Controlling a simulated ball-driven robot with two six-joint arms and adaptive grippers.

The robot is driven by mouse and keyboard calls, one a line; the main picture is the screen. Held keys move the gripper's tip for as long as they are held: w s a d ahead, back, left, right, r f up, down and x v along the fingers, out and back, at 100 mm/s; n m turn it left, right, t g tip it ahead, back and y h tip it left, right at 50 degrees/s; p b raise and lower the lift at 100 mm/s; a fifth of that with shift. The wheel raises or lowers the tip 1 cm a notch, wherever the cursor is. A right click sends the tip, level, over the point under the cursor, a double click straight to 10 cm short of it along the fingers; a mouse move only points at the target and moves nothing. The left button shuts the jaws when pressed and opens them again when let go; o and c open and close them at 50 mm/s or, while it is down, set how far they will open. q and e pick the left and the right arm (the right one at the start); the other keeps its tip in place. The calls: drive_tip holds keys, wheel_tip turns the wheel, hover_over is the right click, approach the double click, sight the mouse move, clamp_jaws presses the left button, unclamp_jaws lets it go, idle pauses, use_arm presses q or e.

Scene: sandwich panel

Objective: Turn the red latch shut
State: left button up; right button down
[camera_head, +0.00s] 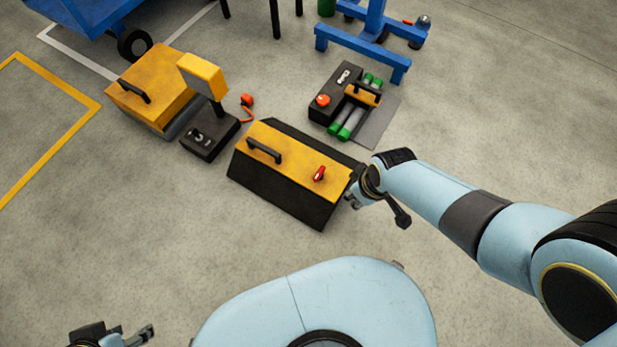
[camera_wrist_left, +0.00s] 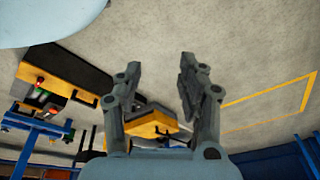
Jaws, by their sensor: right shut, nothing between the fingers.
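The red latch (camera_head: 319,174) sits on the right part of the yellow panel (camera_head: 290,164) that tops a black box. In the picture its lever slants up and right, roughly across the panel's long side. A black handle (camera_head: 264,150) is on the panel's left part. My right gripper (camera_head: 398,213) is shut and empty, just right of the box's right end and apart from the latch. My left gripper (camera_head: 138,336) is at the bottom left, far from the box. In the left wrist view its fingers (camera_wrist_left: 159,75) are spread with nothing between them.
A yellow case (camera_head: 152,83) and a black unit with a yellow head (camera_head: 203,76) stand behind left. A black device with green cylinders (camera_head: 347,122) lies behind right. A blue stand (camera_head: 361,45) is further back. Floor left of the box is clear.

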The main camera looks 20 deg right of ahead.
use_arm(q)
drive_tip(key=w+d+r+t+b, duration=0.1)
drive_tip(key=w+d+r+b, duration=0.1)
drive_tip(key=w+r+b, duration=0.2)
wheel_tip(320, 180, up, 6)
drive_tip(key=b, duration=0.3)
drive_tip(key=shift+w+d, duration=0.15)
drive_tip(key=shift+d, duration=0.2)
use_arm(e)
drive_tip(key=w+a+n, duration=0.1)
drive_tip(key=w+a, duration=0.2)
drive_tip(key=w, duration=0.5)
drive_tip(key=w+a+n+y, duration=0.1)
drive_tip(key=w+a+n, duration=0.1)
drive_tip(key=w, duration=0.6)
drive_tip(key=shift+a+t+y, duration=0.3)
drive_tip(key=shift+a+t, duration=0.1)
drive_tip(key=shift+a, duration=0.25)
drive_tip(key=shift+f, duration=0.1)
